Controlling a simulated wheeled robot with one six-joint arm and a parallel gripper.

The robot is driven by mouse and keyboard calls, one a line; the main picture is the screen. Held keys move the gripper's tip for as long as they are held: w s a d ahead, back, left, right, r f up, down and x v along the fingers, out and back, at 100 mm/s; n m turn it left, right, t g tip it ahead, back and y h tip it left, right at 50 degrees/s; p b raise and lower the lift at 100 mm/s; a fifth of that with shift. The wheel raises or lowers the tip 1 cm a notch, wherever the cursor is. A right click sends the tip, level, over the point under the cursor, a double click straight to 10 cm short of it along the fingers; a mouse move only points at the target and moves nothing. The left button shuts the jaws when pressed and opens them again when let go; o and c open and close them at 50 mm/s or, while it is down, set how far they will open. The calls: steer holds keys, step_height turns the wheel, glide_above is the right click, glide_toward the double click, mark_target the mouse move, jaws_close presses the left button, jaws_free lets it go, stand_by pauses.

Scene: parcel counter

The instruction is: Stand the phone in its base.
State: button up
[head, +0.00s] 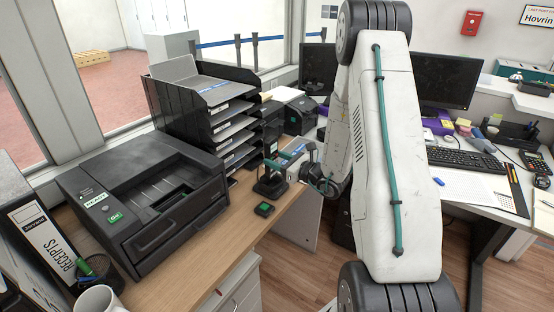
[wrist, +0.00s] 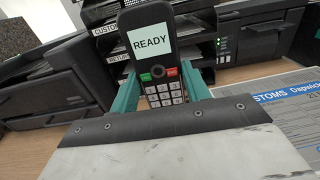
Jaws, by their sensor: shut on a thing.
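The phone (wrist: 153,55) is a dark handset with a white screen reading READY and a pale keypad, upright in the wrist view. My gripper (wrist: 155,92) is shut on it, one teal finger on each side. In the head view my gripper (head: 283,160) reaches in from the right, and the dark phone (head: 270,148) stands between its fingers. A black base (head: 270,188) is directly beneath the phone on the wooden counter. The phone's lower end is hidden in the wrist view, and I cannot tell whether it touches the base.
A small black block with a green top (head: 264,209) lies in front of the base. A large black printer (head: 145,200) is to the left. A black tray stack (head: 205,115) stands behind. The counter's front edge is close on the right.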

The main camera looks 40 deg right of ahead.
steer(key=shift+f, duration=0.65)
steer(key=shift+f, duration=0.55)
stand_by(0.5)
steer(key=shift+f, duration=0.2)
steer(key=shift+f, duration=0.65)
stand_by(0.4)
steer(key=o, duration=1.2)
steer(key=shift+c, duration=0.2)
steer(key=shift+s, duration=0.1)
